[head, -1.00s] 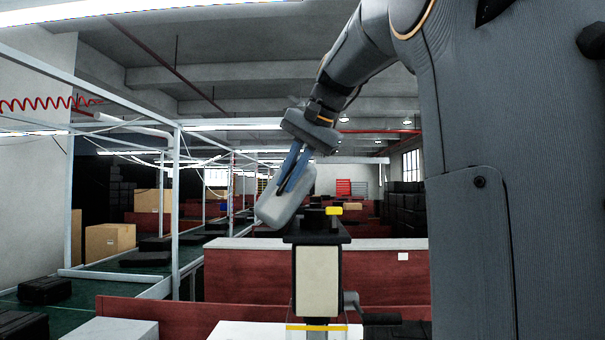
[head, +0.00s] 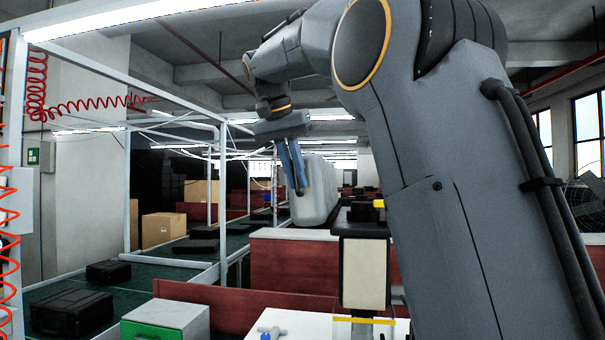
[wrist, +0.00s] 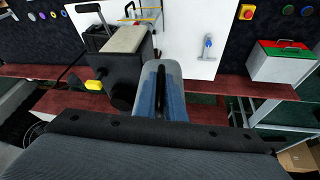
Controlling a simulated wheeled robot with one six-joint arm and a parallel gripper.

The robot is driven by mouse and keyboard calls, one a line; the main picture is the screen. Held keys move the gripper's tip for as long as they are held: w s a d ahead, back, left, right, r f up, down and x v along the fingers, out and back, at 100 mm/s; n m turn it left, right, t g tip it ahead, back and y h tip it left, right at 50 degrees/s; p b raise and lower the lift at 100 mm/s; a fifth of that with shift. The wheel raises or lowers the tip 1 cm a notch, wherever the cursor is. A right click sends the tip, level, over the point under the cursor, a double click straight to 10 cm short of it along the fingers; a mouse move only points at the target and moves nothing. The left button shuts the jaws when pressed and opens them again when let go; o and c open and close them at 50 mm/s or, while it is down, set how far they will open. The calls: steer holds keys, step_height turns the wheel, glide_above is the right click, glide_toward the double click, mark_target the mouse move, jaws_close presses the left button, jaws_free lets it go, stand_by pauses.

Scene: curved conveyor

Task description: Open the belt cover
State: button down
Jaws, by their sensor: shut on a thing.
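The belt cover (head: 318,195) is a long pale grey shell with rounded ends. In the head view it hangs beside the upper left of the belt machine (head: 363,272), a black-topped post with a cream panel. My gripper (head: 298,184) has blue fingers and is shut on the cover's edge from above left. In the wrist view the cover (wrist: 172,72) lies behind the blue fingers of my gripper (wrist: 161,78), right of the black body of the machine (wrist: 105,80). I cannot tell whether the cover still touches the machine at its hinge side.
A white worktop (head: 315,326) lies below the machine, with a small blue-and-white tool (head: 270,332) on it. A green-and-white box (head: 165,322) stands left of it. A dark red partition (head: 280,270) stands behind. Black cases sit on the green conveyor at left.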

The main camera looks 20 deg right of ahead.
steer(key=shift+a+f, duration=0.2)
steer(key=shift+f, duration=0.05)
steer(key=c, duration=1.8)
jaws_free()
steer(key=shift+c, duration=0.2)
steer(key=shift+r, duration=0.2)
steer(key=b+v, duration=0.1)
steer(key=v, duration=0.6)
steer(key=shift+a+r, duration=0.2)
